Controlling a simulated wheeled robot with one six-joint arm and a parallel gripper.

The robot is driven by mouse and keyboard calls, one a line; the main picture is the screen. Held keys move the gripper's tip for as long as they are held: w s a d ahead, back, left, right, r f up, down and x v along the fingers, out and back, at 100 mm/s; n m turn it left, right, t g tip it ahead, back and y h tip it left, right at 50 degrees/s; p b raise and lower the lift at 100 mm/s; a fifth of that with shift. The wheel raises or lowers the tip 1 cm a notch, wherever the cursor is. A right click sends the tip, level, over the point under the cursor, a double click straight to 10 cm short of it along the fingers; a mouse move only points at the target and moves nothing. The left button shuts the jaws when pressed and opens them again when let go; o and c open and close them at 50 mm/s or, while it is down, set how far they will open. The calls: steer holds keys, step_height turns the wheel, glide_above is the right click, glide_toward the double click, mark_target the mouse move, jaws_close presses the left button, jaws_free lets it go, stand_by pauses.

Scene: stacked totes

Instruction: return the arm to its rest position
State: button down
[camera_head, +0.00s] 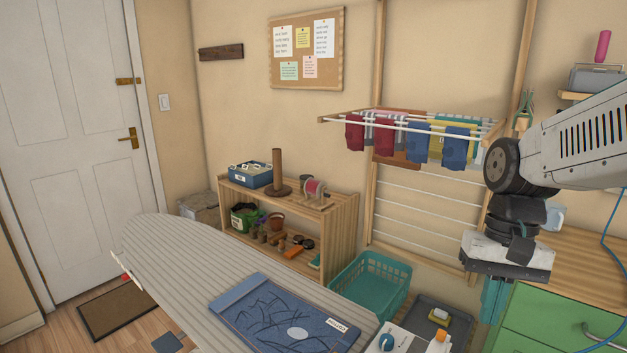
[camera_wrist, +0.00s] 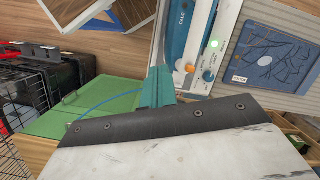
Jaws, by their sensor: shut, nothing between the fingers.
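My arm reaches in from the right edge of the head view, with my gripper (camera_head: 493,302) hanging below its wrist. The gripper points downward beside the green drawer cabinet (camera_head: 560,320). Its teal fingers are partly hidden behind the pale wrist housing. In the wrist view the teal fingers of my gripper (camera_wrist: 157,88) lie together, shut and empty. The green cabinet top (camera_wrist: 95,120) shows to their left.
A striped ironing board (camera_head: 180,260) bears a blue panel (camera_head: 240,292). A teal basket (camera_head: 370,283) and grey tray (camera_head: 452,318) sit left of my gripper. A drying rack (camera_head: 410,122) with cloths hangs on the wall. A wooden shelf (camera_head: 340,225) stands behind.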

steer(key=s+r+n+t+h, duration=0.1)
steer(key=s+r+n+t, duration=0.1)
steer(key=s, duration=0.9)
steer(key=shift+r+n+t, duration=0.2)
steer(key=shift+n+t, duration=0.4)
steer(key=shift+t, duration=0.2)
